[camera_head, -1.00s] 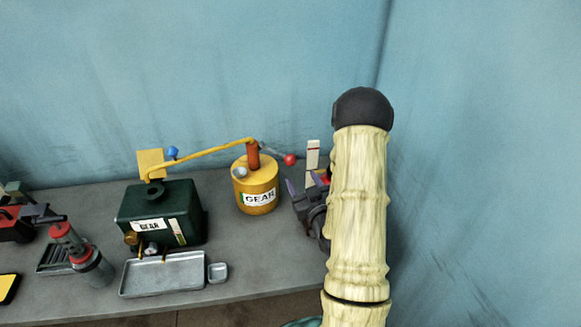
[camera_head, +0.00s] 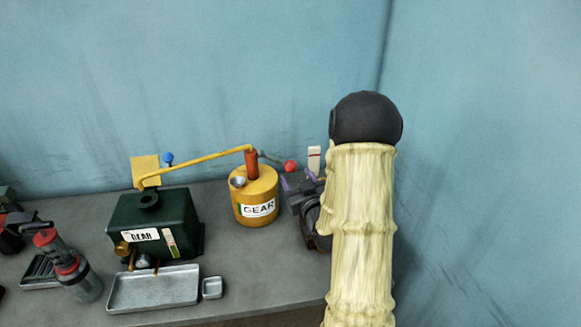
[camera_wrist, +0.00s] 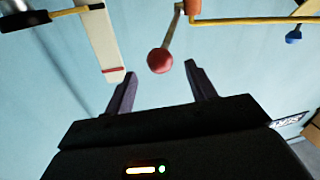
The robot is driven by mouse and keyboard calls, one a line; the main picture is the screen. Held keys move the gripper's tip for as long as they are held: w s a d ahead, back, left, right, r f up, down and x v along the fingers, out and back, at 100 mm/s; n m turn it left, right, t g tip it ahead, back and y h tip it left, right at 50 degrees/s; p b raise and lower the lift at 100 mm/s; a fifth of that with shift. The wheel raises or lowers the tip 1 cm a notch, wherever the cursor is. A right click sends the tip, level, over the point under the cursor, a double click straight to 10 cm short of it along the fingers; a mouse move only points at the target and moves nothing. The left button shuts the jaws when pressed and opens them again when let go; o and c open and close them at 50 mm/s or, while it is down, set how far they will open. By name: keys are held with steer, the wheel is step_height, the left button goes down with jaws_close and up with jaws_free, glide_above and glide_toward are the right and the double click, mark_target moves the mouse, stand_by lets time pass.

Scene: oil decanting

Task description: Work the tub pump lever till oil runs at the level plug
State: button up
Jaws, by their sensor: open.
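The yellow tub pump (camera_head: 256,190) with a GEAR label stands on the bench. Its lever runs from the orange pump head (camera_head: 251,161) to a red knob (camera_head: 289,166) on the right. In the wrist view the red knob (camera_wrist: 160,61) hangs just beyond and between the fingertips, apart from them. My gripper (camera_wrist: 158,78) is open and empty; in the head view it (camera_head: 298,182) is right of the tub, partly hidden by my arm. A yellow pipe (camera_head: 195,159) runs from the pump head to the dark green gearbox (camera_head: 152,222). Its brass plug (camera_head: 122,248) is at the front left.
A grey tray (camera_head: 153,291) and a small dish (camera_head: 212,288) lie before the gearbox. A red-and-grey cylindrical tool (camera_head: 70,266) stands left. A white upright strip (camera_head: 314,160) is behind my gripper. Bench right of the small dish is clear.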

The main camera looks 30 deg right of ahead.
mark_target(293, 170)
steer(key=w, duration=0.2)
steer(key=w+p, duration=0.1)
steer(key=w, duration=0.3)
steer(key=shift+d+p, duration=0.35)
steer(key=shift+p, duration=0.05)
steer(key=shift+c, duration=0.3)
